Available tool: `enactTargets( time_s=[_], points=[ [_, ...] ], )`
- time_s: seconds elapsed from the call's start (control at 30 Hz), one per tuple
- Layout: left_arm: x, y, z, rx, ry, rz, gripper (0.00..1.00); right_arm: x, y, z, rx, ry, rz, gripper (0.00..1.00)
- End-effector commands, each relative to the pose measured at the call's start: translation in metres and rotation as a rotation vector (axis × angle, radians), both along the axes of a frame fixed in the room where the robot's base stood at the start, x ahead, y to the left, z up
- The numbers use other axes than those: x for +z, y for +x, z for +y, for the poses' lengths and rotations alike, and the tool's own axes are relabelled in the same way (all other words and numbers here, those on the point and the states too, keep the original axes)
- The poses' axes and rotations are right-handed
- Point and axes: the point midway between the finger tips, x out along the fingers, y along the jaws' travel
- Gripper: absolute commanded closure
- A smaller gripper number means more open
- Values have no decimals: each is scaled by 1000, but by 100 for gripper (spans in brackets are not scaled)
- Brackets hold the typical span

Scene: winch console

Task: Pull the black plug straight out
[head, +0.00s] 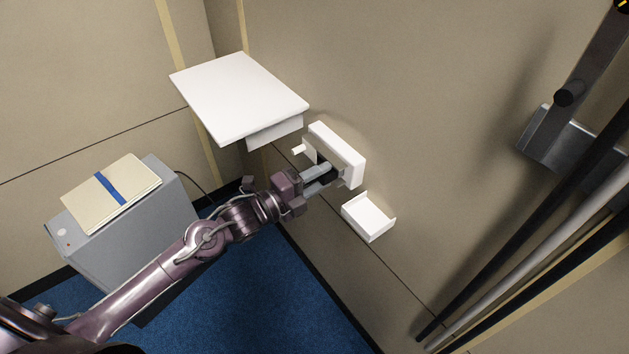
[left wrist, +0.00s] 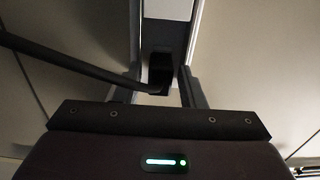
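The black plug (left wrist: 160,70) shows in the left wrist view against a grey and white upright fitting, with a thick dark cable (left wrist: 70,66) running from it to the left. My left gripper (head: 325,173) reaches the white wall panel (head: 340,153) in the head view. Its two fingers stand on either side of the plug in the left wrist view, with a gap visible beside it, so it looks open around the plug. In the head view the fingers largely hide the plug. My right gripper is not in view.
A small white open tray (head: 369,219) is on the wall below the panel. A white shelf (head: 238,97) juts out at upper left. A grey cabinet (head: 120,238) with a strapped folder (head: 112,192) stands at left. Dark and grey bars (head: 535,230) cross the right side.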

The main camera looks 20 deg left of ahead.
Motion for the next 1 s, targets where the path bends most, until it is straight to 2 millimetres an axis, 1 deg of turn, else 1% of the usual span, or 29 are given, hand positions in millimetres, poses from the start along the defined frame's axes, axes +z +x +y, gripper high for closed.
enactTargets(
  time_s=[0.17,0.43,0.57,1.0],
  points=[
    [0,0,0,0,0,0,64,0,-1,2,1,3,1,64],
    [0,0,0,1,1,1,99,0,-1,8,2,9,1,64],
    [0,-1,1,1,1,1,100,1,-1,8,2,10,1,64],
    [0,-14,12,1,1,1,100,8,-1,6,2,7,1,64]
  ],
)
